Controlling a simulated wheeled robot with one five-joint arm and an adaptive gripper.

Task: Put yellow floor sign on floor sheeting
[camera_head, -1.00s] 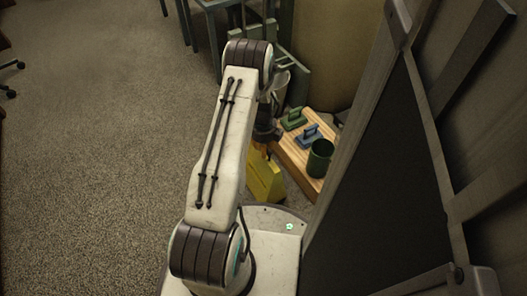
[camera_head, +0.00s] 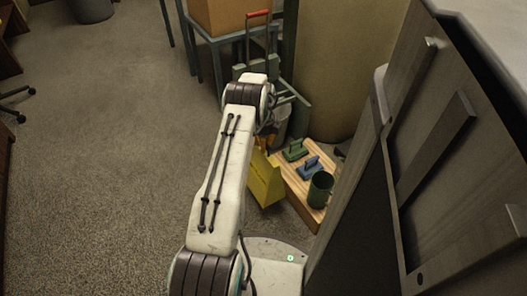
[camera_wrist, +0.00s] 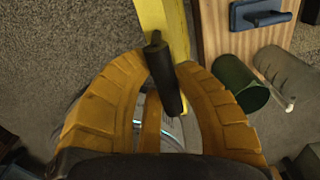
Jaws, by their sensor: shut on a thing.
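The yellow floor sign (camera_head: 264,178) is upright just left of a wooden board in the head view. Its yellow panel also shows at the top of the wrist view (camera_wrist: 163,18). My gripper (camera_head: 266,142), partly hidden behind my arm, is at the top of the sign. In the wrist view its orange fingers (camera_wrist: 162,75) are closed in around a dark rod at the sign's top edge. Whether the sign's foot touches the floor cannot be told. I see no floor sheeting in any view.
The wooden board (camera_head: 299,207) holds a green block with a handle (camera_head: 295,150), a blue one (camera_head: 311,167) and a green cup (camera_head: 320,189). A dark panelled piece stands close on the right. Open carpet (camera_head: 110,150) lies to the left.

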